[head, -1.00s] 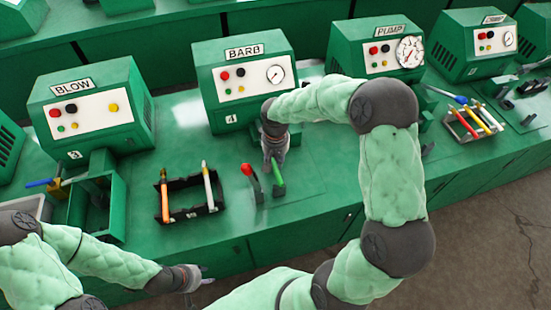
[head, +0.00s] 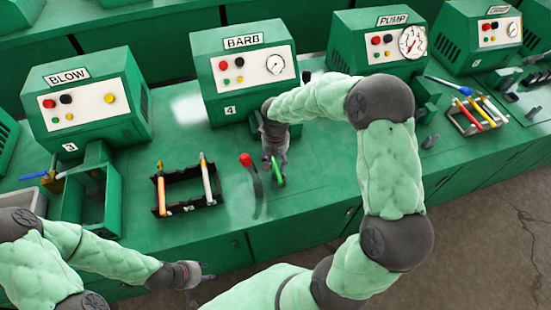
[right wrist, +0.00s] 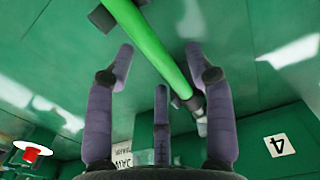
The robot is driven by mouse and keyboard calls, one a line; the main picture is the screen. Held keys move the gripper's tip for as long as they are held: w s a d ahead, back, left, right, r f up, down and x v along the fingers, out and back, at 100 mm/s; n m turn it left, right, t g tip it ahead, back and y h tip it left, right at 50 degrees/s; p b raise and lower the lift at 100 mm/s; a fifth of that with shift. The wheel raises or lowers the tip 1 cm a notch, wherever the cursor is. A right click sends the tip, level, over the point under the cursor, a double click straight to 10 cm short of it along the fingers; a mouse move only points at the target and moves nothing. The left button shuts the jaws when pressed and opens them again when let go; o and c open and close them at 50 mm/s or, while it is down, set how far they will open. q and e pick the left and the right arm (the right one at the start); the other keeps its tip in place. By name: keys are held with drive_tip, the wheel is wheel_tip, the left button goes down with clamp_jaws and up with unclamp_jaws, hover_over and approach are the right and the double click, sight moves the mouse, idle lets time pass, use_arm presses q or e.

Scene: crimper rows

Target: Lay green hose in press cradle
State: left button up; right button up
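The green hose (head: 278,172) is at the front of the station marked BARB and 4, just below my right gripper (head: 273,157). In the right wrist view the hose (right wrist: 155,45) runs diagonally past the fingertips, with dark fittings near its ends. The right gripper (right wrist: 158,60) also shows there, its fingers spread wider than the hose with gaps at the sides. I cannot make out the press cradle; the gripper and hose may hide it. My left gripper (head: 203,272) is open and empty in front of the bench edge.
A red-knobbed lever (head: 246,160) stands just left of the hose. A black rack (head: 186,208) holds an orange and a white hose. The BARB press (head: 243,75) stands behind. The bench right of the hose (head: 325,165) is clear.

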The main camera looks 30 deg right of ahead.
wheel_tip(320, 180, up, 12)
idle(0.7)
idle(0.4)
